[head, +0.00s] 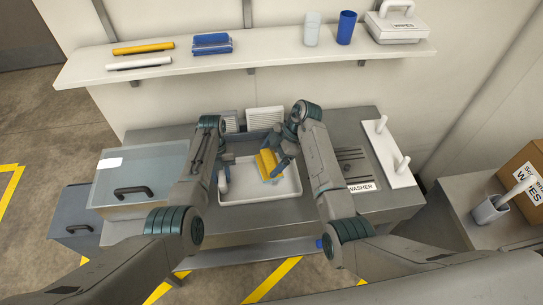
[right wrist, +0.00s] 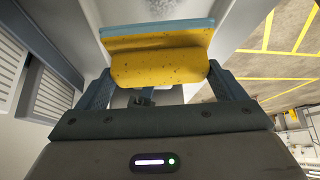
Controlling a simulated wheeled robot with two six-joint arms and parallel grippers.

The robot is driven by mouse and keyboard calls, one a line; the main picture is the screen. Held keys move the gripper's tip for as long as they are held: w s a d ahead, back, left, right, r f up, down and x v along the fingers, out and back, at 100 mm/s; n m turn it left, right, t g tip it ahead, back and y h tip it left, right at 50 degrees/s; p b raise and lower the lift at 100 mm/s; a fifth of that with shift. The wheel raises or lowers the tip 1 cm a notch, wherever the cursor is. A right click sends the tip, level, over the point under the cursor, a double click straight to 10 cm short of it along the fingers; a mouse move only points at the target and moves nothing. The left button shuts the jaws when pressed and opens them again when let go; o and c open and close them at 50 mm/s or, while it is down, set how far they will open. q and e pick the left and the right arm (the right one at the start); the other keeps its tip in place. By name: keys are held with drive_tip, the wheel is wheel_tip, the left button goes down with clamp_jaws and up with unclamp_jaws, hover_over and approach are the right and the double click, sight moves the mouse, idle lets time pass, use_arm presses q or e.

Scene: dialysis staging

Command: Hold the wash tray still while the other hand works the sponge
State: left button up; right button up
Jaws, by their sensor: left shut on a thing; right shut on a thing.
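The white wash tray (head: 240,198) sits in the grey washer counter. My left gripper (head: 223,181) is at the tray's left wall and shut on it; my arm partly hides that side. The yellow sponge (head: 268,164) is over the back right part of the tray. My right gripper (head: 281,157) is shut on the sponge. In the right wrist view the sponge (right wrist: 160,65) spans between both fingers, with a pale blue layer along its far edge. I cannot tell whether the sponge touches the tray floor.
A glass-lidded box (head: 140,182) with a black handle stands left of the tray. A white board with pegs (head: 390,154) lies at the right. A wall shelf (head: 275,52) with bottles, rolls and a wipes box runs above. A wipes carton (head: 525,170) stands far right.

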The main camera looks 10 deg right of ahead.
drive_tip(key=shift+f, duration=2.75)
drive_tip(key=shift+d+f, duration=0.55)
drive_tip(key=shift+f, duration=0.05)
drive_tip(key=shift+c, duration=0.4)
drive_tip(key=shift+d, duration=1.2)
drive_tip(key=shift+a, duration=1.75)
drive_tip(key=shift+r, duration=4.15)
